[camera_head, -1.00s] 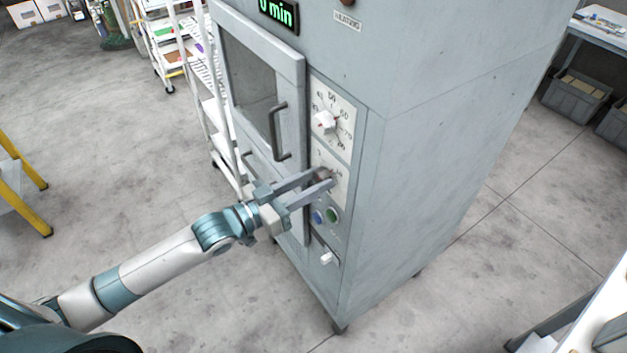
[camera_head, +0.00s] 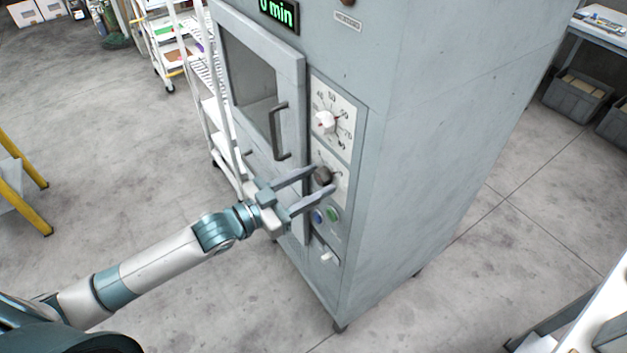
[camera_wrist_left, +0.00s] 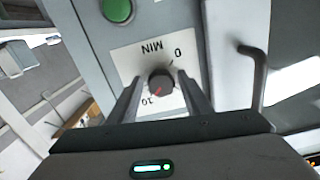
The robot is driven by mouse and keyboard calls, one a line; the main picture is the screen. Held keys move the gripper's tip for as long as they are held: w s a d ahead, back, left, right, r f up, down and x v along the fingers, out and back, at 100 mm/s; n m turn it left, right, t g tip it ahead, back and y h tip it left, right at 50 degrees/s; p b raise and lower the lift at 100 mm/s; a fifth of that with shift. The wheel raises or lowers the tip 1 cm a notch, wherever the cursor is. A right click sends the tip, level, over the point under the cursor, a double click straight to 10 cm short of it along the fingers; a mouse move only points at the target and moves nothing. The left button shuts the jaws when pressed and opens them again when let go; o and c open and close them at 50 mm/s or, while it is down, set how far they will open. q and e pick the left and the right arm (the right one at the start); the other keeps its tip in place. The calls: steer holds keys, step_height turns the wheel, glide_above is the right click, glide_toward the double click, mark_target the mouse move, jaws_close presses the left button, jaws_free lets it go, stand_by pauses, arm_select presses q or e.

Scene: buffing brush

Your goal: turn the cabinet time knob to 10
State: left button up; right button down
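The dark round time knob (camera_head: 323,176) sits on a white dial plate on the cabinet front, below the white upper knob. In the left wrist view the knob (camera_wrist_left: 160,82) is seen upside down, with "0", "MIN" and "10" printed around it. A red mark on it appears to face toward the 10. My left gripper (camera_head: 325,178) is open, one finger on each side of the knob. In the wrist view its fingers (camera_wrist_left: 157,88) show gaps to the knob. My right gripper is not in view.
The cabinet display (camera_head: 278,12) reads "0 min", partly cut off.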

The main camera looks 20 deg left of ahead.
arm_select(q)
steer(key=shift+r, duration=0.1)
stand_by(0.3)
steer(key=b+v, duration=0.5)
steer(key=v, duration=1.2)
steer(key=shift+a, duration=0.2)
steer(key=shift+s, duration=0.15)
stand_by(0.4)
